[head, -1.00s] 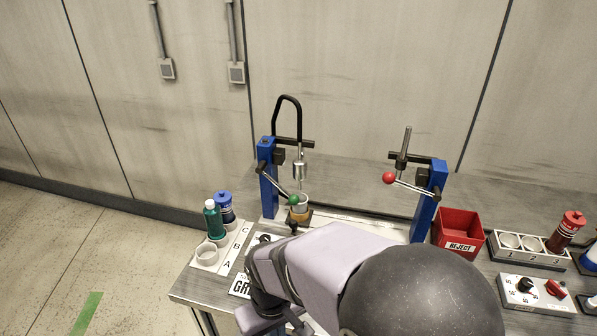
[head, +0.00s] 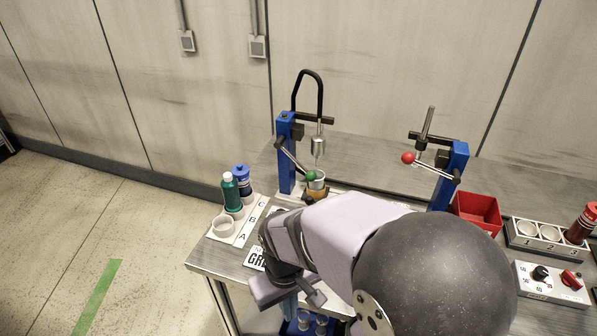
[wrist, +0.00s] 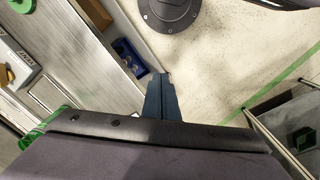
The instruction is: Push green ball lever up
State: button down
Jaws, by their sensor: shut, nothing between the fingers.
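The green ball (head: 311,175) is on the end of a metal lever (head: 295,158) that slopes down to the right from the left blue pump post (head: 286,150). The ball hangs low, in front of a cup (head: 321,184) under the metal nozzle (head: 318,145). My gripper shows in the wrist view (wrist: 162,82) with its dark blue fingers together and empty, pointing down past the bench edge. In the head view it is low, at the bench's front, well below and apart from the ball. My arm hides part of the bench in front of the pump.
A second post (head: 450,176) has a red ball lever (head: 408,158). A red bin (head: 477,211) stands right of it. Green (head: 231,194) and blue (head: 243,181) bottles stand at left on a lettered strip. The wall is close behind the bench; open floor is at left.

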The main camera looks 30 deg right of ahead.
jog(key=w+d+r+n+t+h+b, duration=0.1)
jog(key=w+n+h, duration=0.3)
jog(key=w, duration=0.5)
jog(key=w+d+r+n+t+h+b, duration=0.1)
jog(key=w+r+n+h, duration=0.3)
jog(key=w+n, duration=0.5)
jog(key=w+d+r+n+h+b, duration=0.1)
jog(key=w+n+h, duration=0.4)
jog(key=w, duration=0.5)
jog(key=shift+w+d+r+n+t, duration=0.25)
jog(key=shift+d+r+n+t, duration=0.15)
jog(key=shift+d+r+n, duration=0.35)
jog(key=shift+f, duration=0.15)
jog(key=p, duration=0.4)
send_near(308, 179)
jog(key=w+d+f, duration=0.1)
jog(key=d+f, duration=0.2)
jog(key=shift+w+d+f+p, duration=0.15)
jog(key=shift+d+p, duration=0.15)
jog(key=shift+d, duration=0.25)
jog(key=shift+w+d+r+p, duration=0.1)
jog(key=shift+w+d+p, duration=0.15)
jog(key=shift+d, duration=0.3)
jog(key=shift+s, duration=0.1)
jog(key=shift+s+d+r+n, duration=0.1)
jog(key=shift+d+r+n, duration=0.05)
jog(key=shift+r+n, duration=0.1)
